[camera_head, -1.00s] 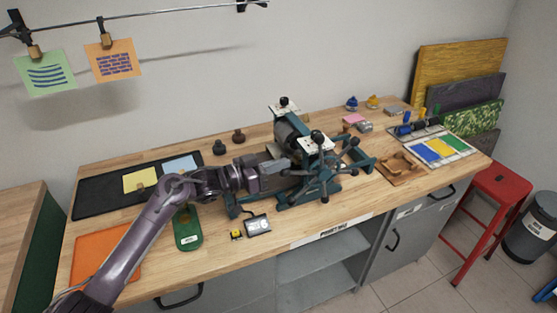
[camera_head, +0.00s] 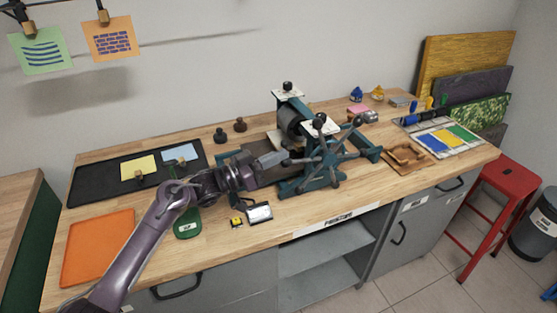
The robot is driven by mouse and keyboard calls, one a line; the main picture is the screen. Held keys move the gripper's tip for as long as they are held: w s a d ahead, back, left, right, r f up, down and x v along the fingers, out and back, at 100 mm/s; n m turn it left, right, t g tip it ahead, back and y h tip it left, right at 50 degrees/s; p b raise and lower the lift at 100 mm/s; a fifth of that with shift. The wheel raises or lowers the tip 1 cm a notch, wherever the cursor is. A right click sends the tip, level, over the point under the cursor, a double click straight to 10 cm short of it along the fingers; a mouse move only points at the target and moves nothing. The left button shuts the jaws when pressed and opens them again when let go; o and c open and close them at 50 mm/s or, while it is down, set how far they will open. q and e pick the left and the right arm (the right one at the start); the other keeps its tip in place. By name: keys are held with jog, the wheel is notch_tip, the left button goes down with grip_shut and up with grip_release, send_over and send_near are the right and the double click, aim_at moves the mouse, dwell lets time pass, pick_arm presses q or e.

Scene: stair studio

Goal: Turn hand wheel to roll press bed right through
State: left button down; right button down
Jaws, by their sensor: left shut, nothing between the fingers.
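The roller press (camera_head: 291,122) is teal with a grey roller, white top plates and black knobs, and stands on the wooden bench. Its spoked dark hand wheel (camera_head: 326,158) is on the near side, with black knobs on its spokes. My left gripper (camera_head: 286,157) is shut and empty, with its tips just left of the wheel. I cannot tell whether they touch a spoke. My right gripper is out of view.

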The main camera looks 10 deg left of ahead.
pick_arm(q)
jog(key=shift+t+h, duration=0.7)
jog(key=shift+h, duration=0.1)
jog(key=shift+s+a+f+b, duration=0.1)
jog(key=shift+f+b, duration=1.3)
jog(key=shift+b, duration=0.15)
jog(key=shift+s+a+f+b, duration=0.1)
jog(key=shift+f+b, duration=1.3)
jog(key=shift+b, duration=0.15)
